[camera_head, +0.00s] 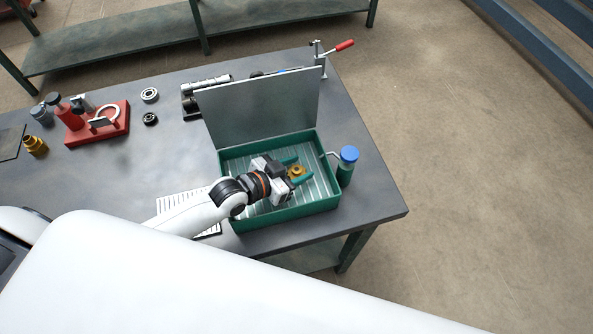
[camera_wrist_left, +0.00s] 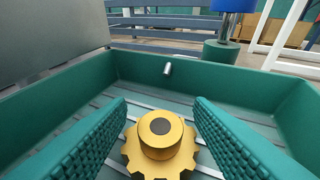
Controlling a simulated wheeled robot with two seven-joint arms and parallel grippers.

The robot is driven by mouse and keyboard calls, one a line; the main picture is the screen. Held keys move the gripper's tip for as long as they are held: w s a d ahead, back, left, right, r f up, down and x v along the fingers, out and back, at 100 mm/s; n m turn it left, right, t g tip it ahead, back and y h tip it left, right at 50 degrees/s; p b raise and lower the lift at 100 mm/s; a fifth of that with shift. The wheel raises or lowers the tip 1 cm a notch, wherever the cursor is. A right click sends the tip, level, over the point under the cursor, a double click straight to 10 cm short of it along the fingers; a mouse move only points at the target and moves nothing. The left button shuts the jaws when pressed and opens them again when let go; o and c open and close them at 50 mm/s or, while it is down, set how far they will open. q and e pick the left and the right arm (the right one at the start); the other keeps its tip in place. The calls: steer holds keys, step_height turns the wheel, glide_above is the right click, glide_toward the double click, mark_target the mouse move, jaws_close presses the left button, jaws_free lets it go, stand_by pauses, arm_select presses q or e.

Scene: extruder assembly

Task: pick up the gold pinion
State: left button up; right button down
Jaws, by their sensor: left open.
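The gold pinion (camera_head: 297,171) lies in the green tray (camera_head: 290,212) on the table. In the left wrist view the gold pinion (camera_wrist_left: 160,145) shows its toothed rim and a round hub with a dark centre. My left gripper (camera_head: 297,170) is open over the tray. Its green ribbed fingers, seen in the left wrist view (camera_wrist_left: 158,135), stand on both sides of the pinion with a gap to each. The pinion's near edge is cut off by the frame's bottom. My right gripper is not in view.
A grey panel (camera_head: 262,108) stands upright along the tray's far side. A green bottle with a blue cap (camera_head: 347,160) stands just right of the tray. A red fixture (camera_head: 97,125), bearings (camera_head: 150,95) and a brass part (camera_head: 35,145) are at the left.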

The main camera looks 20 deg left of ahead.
arm_select(q)
steer(key=shift+x, duration=1.05)
steer(key=shift+c, duration=0.4)
steer(key=shift+s, duration=0.15)
jaws_close()
